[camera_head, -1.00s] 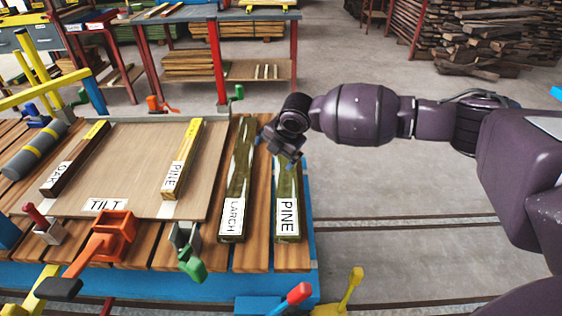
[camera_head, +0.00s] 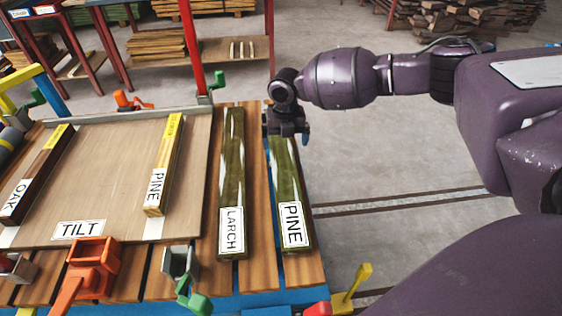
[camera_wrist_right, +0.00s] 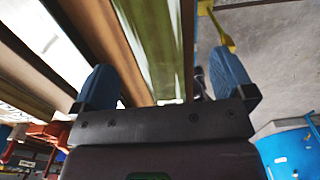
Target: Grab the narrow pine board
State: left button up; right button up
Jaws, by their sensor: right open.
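A greenish board labelled PINE (camera_head: 290,185) lies lengthwise at the right edge of the slatted bench. A narrower, light-wood piece labelled PINE (camera_head: 166,165), with a yellow far end, lies on the TILT panel. My right gripper (camera_head: 286,134) is at the far end of the greenish PINE board, pointing down. In the right wrist view its blue fingers (camera_wrist_right: 165,85) are apart, with a greenish board (camera_wrist_right: 158,45) between them in the picture. I cannot tell whether the fingers touch it. My left gripper is not in view.
A greenish LARCH board (camera_head: 232,180) lies left of the greenish PINE board with a gap between. A dark OAK piece (camera_head: 38,175) lies on the TILT panel (camera_head: 115,185). Green clamps (camera_head: 185,285) and an orange clamp (camera_head: 90,262) line the front. Open floor lies to the right.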

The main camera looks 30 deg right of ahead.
aim_at(283, 159)
jog(key=f, duration=0.2)
jog(key=f+b, duration=0.1)
jog(key=f, duration=0.4)
jog(key=shift+a, duration=0.4)
jog(key=shift+r, duration=0.15)
jog(key=shift+c, duration=0.3)
jog(key=c, duration=1.2)
